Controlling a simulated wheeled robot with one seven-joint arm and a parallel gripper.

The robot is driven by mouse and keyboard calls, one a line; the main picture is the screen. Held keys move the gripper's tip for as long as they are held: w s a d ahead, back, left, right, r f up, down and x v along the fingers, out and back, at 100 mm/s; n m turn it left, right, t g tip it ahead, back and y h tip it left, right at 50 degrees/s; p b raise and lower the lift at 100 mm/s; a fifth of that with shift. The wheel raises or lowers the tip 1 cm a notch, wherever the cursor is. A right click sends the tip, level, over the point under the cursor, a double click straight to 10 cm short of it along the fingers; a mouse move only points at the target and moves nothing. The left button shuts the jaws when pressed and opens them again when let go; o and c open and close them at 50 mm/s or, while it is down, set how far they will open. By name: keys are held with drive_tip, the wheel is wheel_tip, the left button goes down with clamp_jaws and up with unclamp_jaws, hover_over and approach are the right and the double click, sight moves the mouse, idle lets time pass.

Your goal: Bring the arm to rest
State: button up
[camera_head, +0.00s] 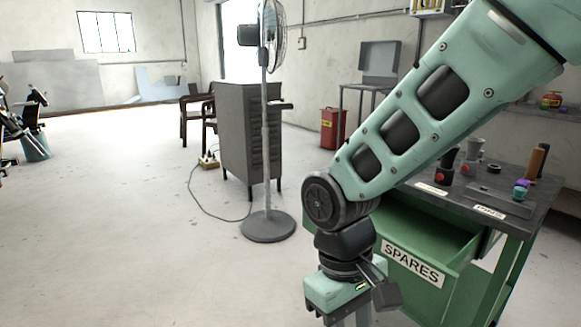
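My gripper (352,313) hangs pointing down at the bottom edge of the head view, in front of an open green drawer (412,265) labelled SPARES. Its teal body and the tops of its fingers show. The fingertips are cut off by the frame, so I cannot tell if it is open or holds anything. My teal arm (425,120) reaches in from the upper right and bends at a dark joint above the gripper. The inside of the drawer is mostly hidden.
The drawer belongs to a green workbench (515,240) with a dark top, a PINS label and several small parts on it. A standing fan (267,225), a grey cabinet (245,140) and a red bin (332,128) stand behind. The floor on the left is mostly clear.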

drive_tip(key=s+d+r+n+t+y, duration=0.1)
drive_tip(key=s+d+r+t+y, duration=0.15)
drive_tip(key=s+d, duration=0.55)
wheel_tip(320, 180, up, 21)
drive_tip(key=s+a+p, duration=0.1)
drive_tip(key=a+p, duration=0.1)
drive_tip(key=p, duration=1.8)
drive_tip(key=shift+s+a, duration=0.15)
drive_tip(key=shift+s, duration=0.15)
drive_tip(key=shift+h, duration=0.25)
drive_tip(key=shift+a, duration=0.15)
